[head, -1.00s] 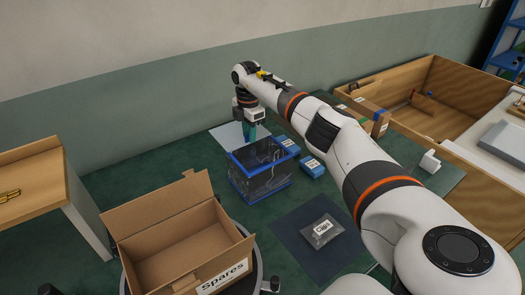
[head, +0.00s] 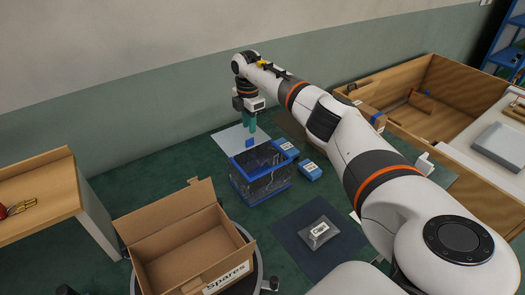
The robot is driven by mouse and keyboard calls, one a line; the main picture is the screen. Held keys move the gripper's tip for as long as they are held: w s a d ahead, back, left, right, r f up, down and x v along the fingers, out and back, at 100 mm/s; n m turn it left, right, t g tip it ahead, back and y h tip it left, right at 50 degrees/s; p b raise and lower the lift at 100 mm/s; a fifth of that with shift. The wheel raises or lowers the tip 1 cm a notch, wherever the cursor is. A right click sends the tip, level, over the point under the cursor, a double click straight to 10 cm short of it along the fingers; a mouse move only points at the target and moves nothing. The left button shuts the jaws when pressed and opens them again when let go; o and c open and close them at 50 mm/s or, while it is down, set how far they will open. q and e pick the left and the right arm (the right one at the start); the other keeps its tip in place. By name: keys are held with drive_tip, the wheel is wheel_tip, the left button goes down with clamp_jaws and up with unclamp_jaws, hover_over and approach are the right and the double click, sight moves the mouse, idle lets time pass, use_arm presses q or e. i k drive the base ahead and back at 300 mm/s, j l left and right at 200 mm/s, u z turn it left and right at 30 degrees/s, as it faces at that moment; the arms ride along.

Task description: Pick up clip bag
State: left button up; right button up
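A small clear bag (head: 319,233) with a white label lies flat on a dark mat (head: 293,242), right of centre in the head view. The label text is too small to read for sure, so I cannot confirm that it is the clip bag. My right gripper (head: 249,122) hangs fingers down above a pale sheet (head: 229,138), well behind and left of the bag. Its two teal fingers show close together, and I see nothing held between them; how far they are open is unclear. My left gripper is not in view.
A dark, blue-edged bin (head: 262,187) stands just in front of my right gripper. Blue labelled boxes (head: 310,171) are beside it. An open cardboard box marked Spares (head: 168,243) stands front left. A wooden table (head: 45,190) is at left and a large wooden crate (head: 455,85) at right.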

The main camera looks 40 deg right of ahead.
sight(315, 235)
drive_tip(key=k, duration=2)
